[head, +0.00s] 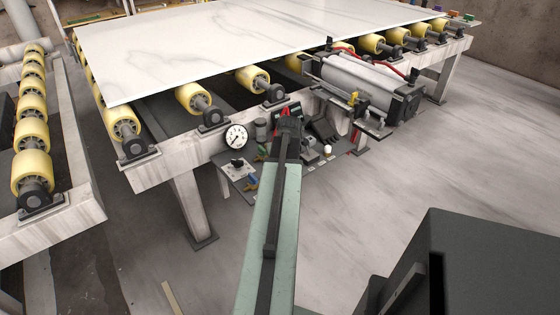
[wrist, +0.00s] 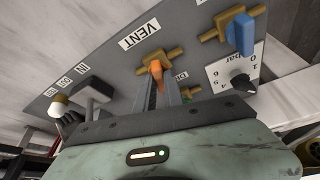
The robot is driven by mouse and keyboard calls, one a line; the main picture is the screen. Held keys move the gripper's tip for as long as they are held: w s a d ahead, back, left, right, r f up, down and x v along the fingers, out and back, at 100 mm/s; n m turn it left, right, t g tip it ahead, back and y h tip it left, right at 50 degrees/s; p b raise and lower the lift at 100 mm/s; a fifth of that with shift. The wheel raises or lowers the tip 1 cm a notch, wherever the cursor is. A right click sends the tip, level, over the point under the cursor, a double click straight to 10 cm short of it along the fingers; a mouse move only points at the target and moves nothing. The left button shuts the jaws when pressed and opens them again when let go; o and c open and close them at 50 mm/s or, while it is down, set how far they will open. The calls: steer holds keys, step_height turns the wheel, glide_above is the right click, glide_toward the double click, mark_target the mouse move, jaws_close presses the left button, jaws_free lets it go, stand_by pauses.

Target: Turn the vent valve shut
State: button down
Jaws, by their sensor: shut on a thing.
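In the wrist view, the vent valve (wrist: 150,62) is a brass fitting with an orange handle (wrist: 157,69), below a white VENT label (wrist: 139,33) on a grey panel (wrist: 105,62). My gripper (wrist: 159,88) is shut on the orange handle, with one finger on each side of it. The handle points down in the picture, across the slanting brass body. In the head view, my gripper (head: 287,127) is at the front side of the roller table, and the arm hides the vent valve.
A blue-handled valve (wrist: 240,35) sits right of the vent valve, above a black knob (wrist: 244,83) on a bar scale. A grey lever (wrist: 92,90) is at left. The head view shows a dial gauge (head: 236,137), a stone slab (head: 220,45) on yellow rollers, and open floor (head: 450,160) at right.

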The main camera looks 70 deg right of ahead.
steer(key=shift+s+n+t+y, duration=0.15)
steer(key=shift+n+t+y, duration=0.1)
steer(key=shift+n, duration=0.6)
steer(key=shift+s+n+t+y, duration=0.15)
steer(key=shift+n+y, duration=0.1)
steer(key=shift+n, duration=0.6)
steer(key=c, duration=1.4)
jaws_free()
steer(key=shift+c, duration=0.2)
steer(key=p+v, duration=0.7)
steer(key=v, duration=0.1)
